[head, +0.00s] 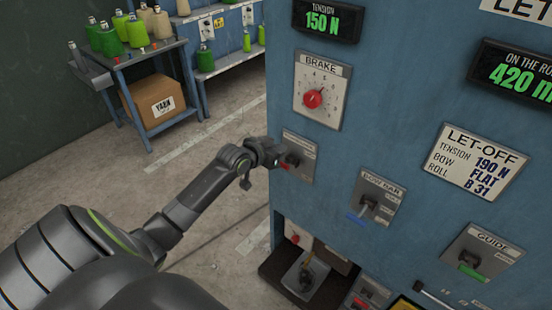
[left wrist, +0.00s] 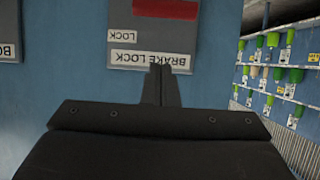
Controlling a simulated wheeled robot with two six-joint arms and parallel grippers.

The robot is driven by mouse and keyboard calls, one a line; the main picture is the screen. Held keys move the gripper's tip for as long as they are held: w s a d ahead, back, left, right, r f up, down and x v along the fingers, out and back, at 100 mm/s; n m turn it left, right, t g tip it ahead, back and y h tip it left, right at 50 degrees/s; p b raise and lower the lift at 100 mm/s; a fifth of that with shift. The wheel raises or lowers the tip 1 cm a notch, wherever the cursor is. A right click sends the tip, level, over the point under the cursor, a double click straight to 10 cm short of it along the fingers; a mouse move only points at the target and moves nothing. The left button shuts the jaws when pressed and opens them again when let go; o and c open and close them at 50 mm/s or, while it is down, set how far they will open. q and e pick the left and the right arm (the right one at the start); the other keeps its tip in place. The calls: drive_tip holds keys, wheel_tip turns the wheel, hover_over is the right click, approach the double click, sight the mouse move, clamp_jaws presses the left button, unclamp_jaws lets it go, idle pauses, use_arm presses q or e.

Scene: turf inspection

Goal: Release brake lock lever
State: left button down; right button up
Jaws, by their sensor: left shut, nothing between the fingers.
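The brake lock plate (head: 303,147) is a small grey plate on the blue machine panel, below the BRAKE dial. Its red lever (head: 291,160) is partly hidden by my left gripper (head: 274,156). My left gripper is shut and empty at the plate's left side; I cannot tell whether it touches the lever. In the left wrist view the plate (left wrist: 125,52) appears upside down with the labels BRAKE LOCK and LOCK, and a red part (left wrist: 165,9) at the top edge. The shut fingers (left wrist: 160,75) point at the label there. My right gripper is not in view.
The BRAKE dial (head: 320,92) sits just above. The BOW BAR lever plate (head: 377,198) and GUIDE lever plate (head: 482,250) are to the right. A yarn cart (head: 150,60) with a carton (head: 158,102) stands behind on the left. The floor between is clear.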

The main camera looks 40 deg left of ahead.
use_arm(q)
drive_tip(key=shift+s+f, duration=0.3)
drive_tip(key=shift+f, duration=0.65)
drive_tip(key=shift+s+f, duration=0.25)
drive_tip(key=shift+f, duration=0.7)
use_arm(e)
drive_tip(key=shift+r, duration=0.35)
